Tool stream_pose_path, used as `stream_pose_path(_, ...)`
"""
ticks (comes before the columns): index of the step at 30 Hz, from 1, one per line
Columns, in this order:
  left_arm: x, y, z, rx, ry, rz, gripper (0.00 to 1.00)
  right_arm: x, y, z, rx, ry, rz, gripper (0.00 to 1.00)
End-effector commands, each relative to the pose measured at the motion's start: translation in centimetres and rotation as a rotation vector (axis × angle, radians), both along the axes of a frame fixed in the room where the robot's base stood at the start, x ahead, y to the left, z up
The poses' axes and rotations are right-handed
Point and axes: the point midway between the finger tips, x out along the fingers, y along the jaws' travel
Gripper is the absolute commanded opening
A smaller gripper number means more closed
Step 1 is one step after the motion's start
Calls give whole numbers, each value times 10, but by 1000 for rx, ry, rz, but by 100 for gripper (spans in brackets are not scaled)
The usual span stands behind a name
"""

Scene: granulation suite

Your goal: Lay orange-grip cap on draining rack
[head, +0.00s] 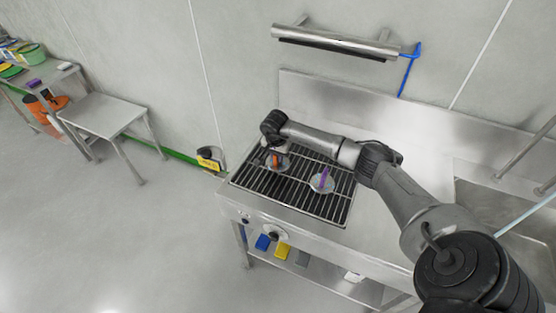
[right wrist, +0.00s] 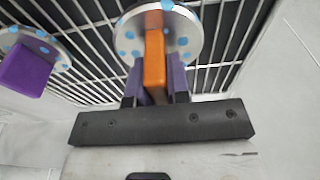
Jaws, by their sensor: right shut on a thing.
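The orange-grip cap (right wrist: 128,38) is a round metal disc with blue spots and an upright orange grip (right wrist: 155,62). It shows in the head view (head: 275,161) over the back left part of the draining rack (head: 296,197). My right gripper (right wrist: 154,82) is shut on the orange grip, its fingers on both sides. In the head view the right gripper (head: 275,149) partly hides the cap. The disc is at or just above the bars; I cannot tell whether it touches them. My left gripper is not in view.
A purple-grip cap (head: 322,181) lies on the rack to the right of the orange one. A metal rail (head: 335,42) is on the wall behind. Blue and yellow items (head: 282,251) are below the counter front. A small steel table (head: 103,112) stands far left.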

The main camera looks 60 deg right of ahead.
Motion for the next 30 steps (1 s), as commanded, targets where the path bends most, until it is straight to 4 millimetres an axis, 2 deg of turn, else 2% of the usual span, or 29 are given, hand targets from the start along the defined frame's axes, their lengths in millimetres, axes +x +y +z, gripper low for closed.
stream_pose_path(6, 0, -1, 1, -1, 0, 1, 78, 0, 0, -26, 1, 0, -1, 0)
stream_pose_path(17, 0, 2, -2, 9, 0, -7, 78, 0, 0, -30, -1, 0, 0, 0)
stream_pose_path(18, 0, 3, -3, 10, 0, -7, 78, 0, 0, -31, 0, 1, 0, 18)
stream_pose_path(26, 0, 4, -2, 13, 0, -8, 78, 0, 0, -30, 0, 0, 0, 42)
stream_pose_path(30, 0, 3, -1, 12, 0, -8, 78, 0, 0, -30, 0, 1, 0, 42)
